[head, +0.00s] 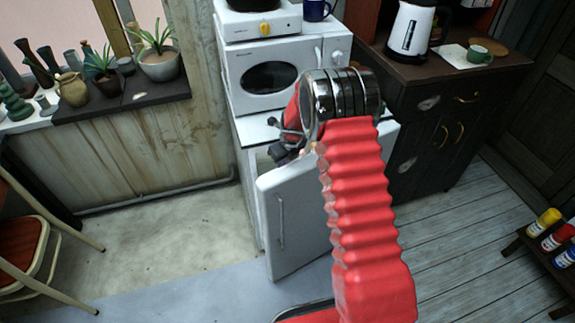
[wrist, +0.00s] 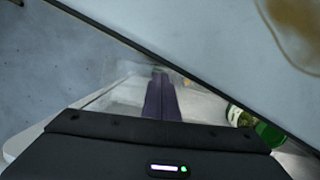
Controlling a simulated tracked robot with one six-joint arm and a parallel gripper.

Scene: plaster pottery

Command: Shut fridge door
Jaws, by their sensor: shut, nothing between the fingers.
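The white fridge (head: 249,130) stands against the wall, under the microwave. Its door (head: 303,222) is open, swung out toward me, with a vertical handle (head: 281,220) on its face. My gripper (head: 275,153) is at the fridge opening, close to the top of the door. In the wrist view, its dark fingers (wrist: 161,98) are shut and empty, pointing into a pale interior. Green bottles (wrist: 268,132) show to the right of the fingers. I cannot tell whether the gripper touches the door. My red arm hides part of the door and fridge.
A white microwave (head: 270,78) stands on the fridge. A dark cabinet (head: 436,115) with a kettle (head: 408,36) is on the right. A chair (head: 28,250) is at the left and a rack of paint bottles (head: 553,240) at the far right. The floor before the door is clear.

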